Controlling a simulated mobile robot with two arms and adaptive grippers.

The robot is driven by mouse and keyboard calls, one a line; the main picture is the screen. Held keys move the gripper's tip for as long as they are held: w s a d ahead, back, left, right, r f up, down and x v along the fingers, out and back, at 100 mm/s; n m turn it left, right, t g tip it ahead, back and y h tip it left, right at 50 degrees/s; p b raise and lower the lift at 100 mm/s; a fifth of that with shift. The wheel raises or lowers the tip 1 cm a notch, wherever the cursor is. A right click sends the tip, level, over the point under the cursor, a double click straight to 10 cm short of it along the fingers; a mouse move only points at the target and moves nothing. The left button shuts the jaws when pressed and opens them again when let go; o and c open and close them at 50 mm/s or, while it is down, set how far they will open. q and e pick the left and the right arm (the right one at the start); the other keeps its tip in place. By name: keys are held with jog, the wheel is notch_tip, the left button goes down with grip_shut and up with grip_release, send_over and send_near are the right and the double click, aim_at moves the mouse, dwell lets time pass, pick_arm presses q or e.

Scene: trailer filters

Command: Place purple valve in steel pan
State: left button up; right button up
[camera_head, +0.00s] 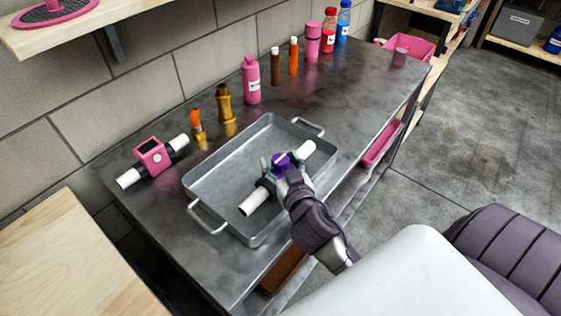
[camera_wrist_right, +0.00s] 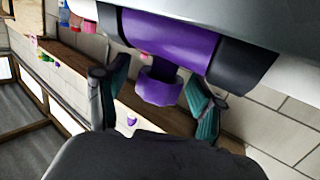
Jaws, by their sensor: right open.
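The purple valve (camera_head: 280,159) has white pipe ends and dark collars. It lies at the right side of the steel pan (camera_head: 222,180), within the pan's outline in the head view. My right gripper (camera_head: 284,171) is at the valve and hides part of its middle. In the right wrist view the valve's purple body (camera_wrist_right: 170,38) and purple stem show close up. The right gripper's teal fingers (camera_wrist_right: 157,98) are spread on either side of the stem, with gaps. I cannot tell whether the valve rests fully on the pan floor. My left gripper is not in view.
A pink valve (camera_head: 152,157) with white ends lies left of the pan on the metal table (camera_head: 345,95). Brass fittings (camera_head: 225,105), a pink bottle (camera_head: 251,80) and several other bottles line the back edge. A wooden surface (camera_head: 60,255) is at lower left.

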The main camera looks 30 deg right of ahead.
jog(key=shift+s+r, duration=0.1)
jog(key=b+v, duration=0.2)
jog(key=v, duration=1)
